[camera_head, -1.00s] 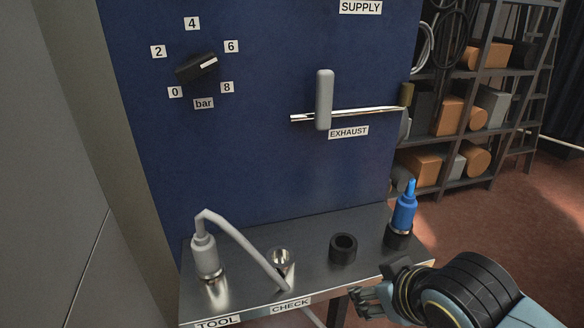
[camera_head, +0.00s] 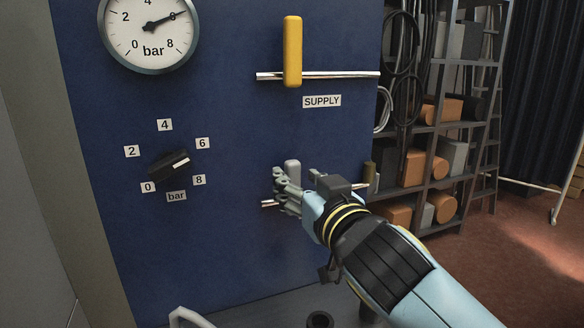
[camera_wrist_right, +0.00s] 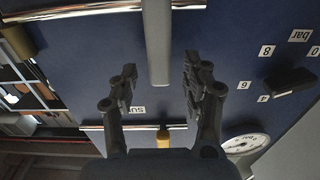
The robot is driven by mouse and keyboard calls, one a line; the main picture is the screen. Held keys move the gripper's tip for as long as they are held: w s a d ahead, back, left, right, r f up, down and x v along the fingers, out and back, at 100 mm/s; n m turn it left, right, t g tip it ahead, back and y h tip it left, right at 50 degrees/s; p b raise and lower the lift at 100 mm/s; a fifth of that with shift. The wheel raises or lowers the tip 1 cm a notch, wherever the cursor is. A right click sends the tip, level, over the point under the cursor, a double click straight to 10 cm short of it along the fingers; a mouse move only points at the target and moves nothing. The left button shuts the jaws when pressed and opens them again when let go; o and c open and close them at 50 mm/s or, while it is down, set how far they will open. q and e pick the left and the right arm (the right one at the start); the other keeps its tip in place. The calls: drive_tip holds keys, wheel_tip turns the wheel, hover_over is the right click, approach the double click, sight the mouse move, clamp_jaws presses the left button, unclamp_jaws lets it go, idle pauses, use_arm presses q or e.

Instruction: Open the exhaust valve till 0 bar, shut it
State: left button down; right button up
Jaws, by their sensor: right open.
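The grey exhaust valve handle (camera_head: 292,167) stands upright across its shiny horizontal pipe (camera_head: 269,203). My right gripper (camera_head: 297,181) is at this handle, and its fingers hide the lower part. In the right wrist view, which is upside down, the open fingers (camera_wrist_right: 159,84) lie on either side of the line of the grey handle (camera_wrist_right: 158,45). I cannot tell whether they touch it. The round pressure gauge (camera_head: 148,32) has its needle pointing near 6 bar. My left gripper is not in view.
The yellow supply valve handle (camera_head: 292,50) stands upright across its pipe above. A black selector knob (camera_head: 168,165) is on the blue panel (camera_head: 225,120) to the left. A shelf rack (camera_head: 440,110) stands to the right. A black ring (camera_head: 320,319) is at the bottom edge.

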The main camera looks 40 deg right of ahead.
sight(295, 178)
drive_tip(key=shift+p+x, duration=0.3)
drive_tip(key=shift+x, duration=1.35)
drive_tip(key=shift+c, duration=0.3)
clamp_jaws()
